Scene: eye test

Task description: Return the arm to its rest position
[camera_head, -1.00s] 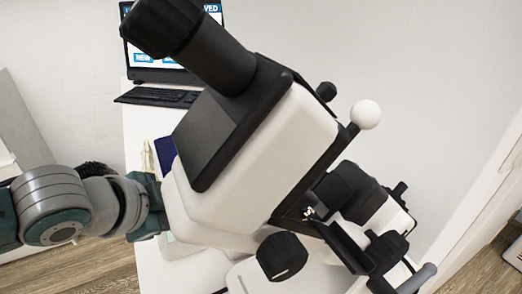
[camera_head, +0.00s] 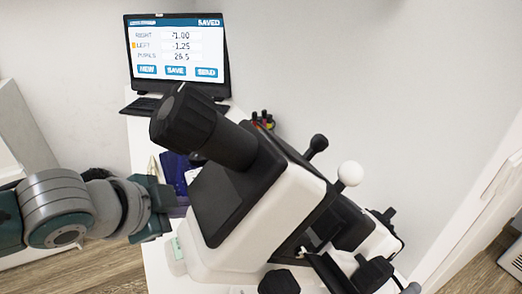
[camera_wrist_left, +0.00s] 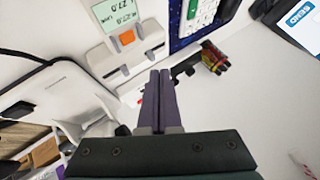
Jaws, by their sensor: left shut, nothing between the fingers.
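My left arm comes in from the left in the head view. Its dark teal gripper (camera_head: 158,208) is beside the left side of a large white and black eye-test instrument (camera_head: 238,225); its fingertips cannot be made out there. In the left wrist view the two grey-purple fingers of the left gripper (camera_wrist_left: 160,78) are pressed together, with nothing between them, above the white table (camera_wrist_left: 255,110). My right arm and gripper are in neither view.
A laptop (camera_head: 176,50) showing "SAVED" stands at the back of the table. A device with a green display (camera_wrist_left: 117,16), a blue patterned item (camera_wrist_left: 182,24) and a holder with coloured items (camera_wrist_left: 214,60) lie ahead of the fingers.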

